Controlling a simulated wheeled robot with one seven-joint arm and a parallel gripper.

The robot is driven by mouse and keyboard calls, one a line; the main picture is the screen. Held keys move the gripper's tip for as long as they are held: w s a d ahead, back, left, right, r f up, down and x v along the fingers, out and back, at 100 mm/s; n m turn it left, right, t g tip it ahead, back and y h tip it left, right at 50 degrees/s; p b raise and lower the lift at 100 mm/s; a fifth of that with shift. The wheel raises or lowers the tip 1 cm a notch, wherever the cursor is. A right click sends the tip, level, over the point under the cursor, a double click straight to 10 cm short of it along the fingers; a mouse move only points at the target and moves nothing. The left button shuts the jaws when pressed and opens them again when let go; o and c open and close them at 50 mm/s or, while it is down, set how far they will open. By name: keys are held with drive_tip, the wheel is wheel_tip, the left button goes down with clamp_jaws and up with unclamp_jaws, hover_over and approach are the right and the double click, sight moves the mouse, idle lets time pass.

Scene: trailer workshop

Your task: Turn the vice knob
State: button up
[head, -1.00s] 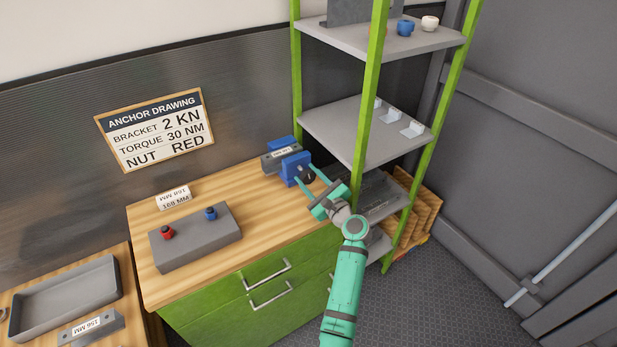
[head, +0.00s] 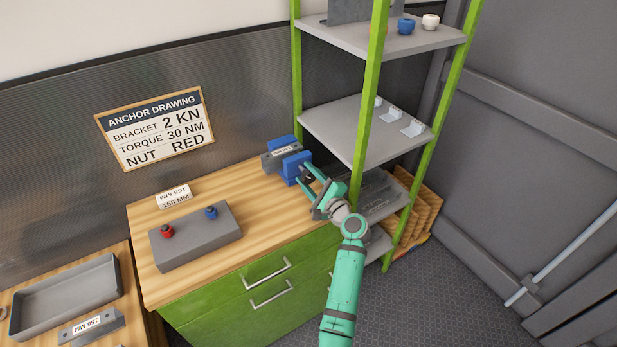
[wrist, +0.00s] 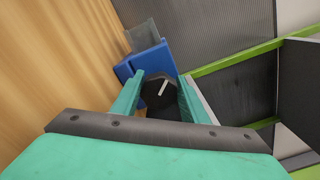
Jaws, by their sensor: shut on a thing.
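The blue vice (head: 291,166) stands at the back right corner of the wooden bench top. A grey block with a white label (head: 283,152) sits between its jaws. My gripper (head: 304,178) reaches the vice from the front right. In the wrist view, the black vice knob (wrist: 162,92) with a white mark lies between the two teal fingers of my gripper (wrist: 160,93), in front of the blue vice body (wrist: 147,62). My gripper is shut on the knob.
The green shelf post (head: 362,110) stands close to the right of my gripper. A grey block with red and blue pegs (head: 195,240) and a label stand (head: 174,196) are on the bench's left. The bench top between them and the vice is clear.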

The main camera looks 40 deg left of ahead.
drive_tip(key=shift+w+r, duration=0.1)
drive_tip(key=shift+r, duration=0.05)
drive_tip(key=shift+a, duration=0.15)
drive_tip(key=o, duration=1.1)
drive_tip(key=shift+s, duration=0.2)
drive_tip(key=shift+c, duration=0.2)
drive_tip(key=shift+w+d, duration=0.15)
drive_tip(key=shift+d, duration=0.3)
drive_tip(key=shift+s+d, duration=0.15)
drive_tip(key=shift+s, duration=0.05)
drive_tip(key=v, duration=1)
drive_tip(key=shift+d, duration=0.1)
